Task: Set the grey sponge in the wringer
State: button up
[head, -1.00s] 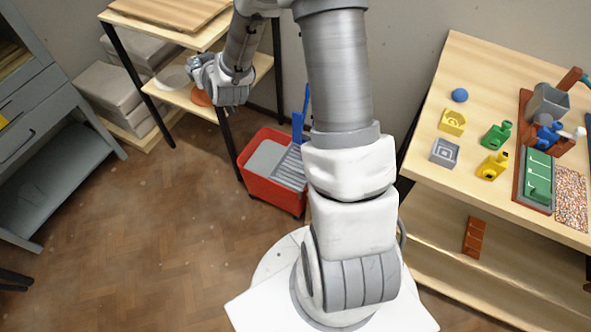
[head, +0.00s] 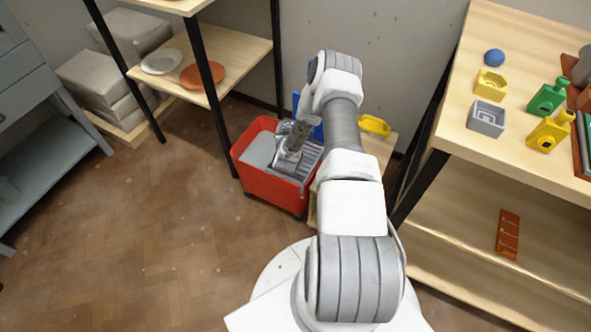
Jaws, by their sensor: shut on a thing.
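A red mop bucket (head: 268,187) stands on the floor between the shelf rack and the workbench. Its grey ridged wringer (head: 312,160) fills the right side of the bucket, and a flat grey surface (head: 258,150) shows at its left. My gripper (head: 284,160) reaches down over the bucket, close to the left edge of the wringer. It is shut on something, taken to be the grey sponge. The sponge cannot be made out, as the gripper and wrist cover it. Whether it touches the wringer cannot be told.
A blue upright part (head: 296,103) rises behind the wringer. A yellow object (head: 375,125) lies on a low wooden stand (head: 382,150) behind my arm. The shelf rack (head: 245,62) stands left of the bucket, the workbench (head: 480,150) right. The floor at left is clear.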

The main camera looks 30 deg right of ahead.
jog(key=shift+m+h, duration=0.3)
jog(key=f+b, duration=0.1)
jog(key=f, duration=0.2)
jog(key=s+d+f+b, duration=0.1)
jog(key=f, duration=0.2)
jog(key=s+f+b, duration=0.1)
jog(key=f, duration=0.3)
jog(key=shift+d+f, duration=0.1)
jog(key=shift+d, duration=0.1)
jog(key=shift+w+f+b, duration=0.1)
jog(key=shift+f+b, duration=0.85)
jog(key=shift+f, duration=1.25)
jog(key=shift+f, duration=0.1)
jog(key=shift+f, duration=0.15)
jog(key=o, duration=1.3)
jog(key=shift+o, duration=0.2)
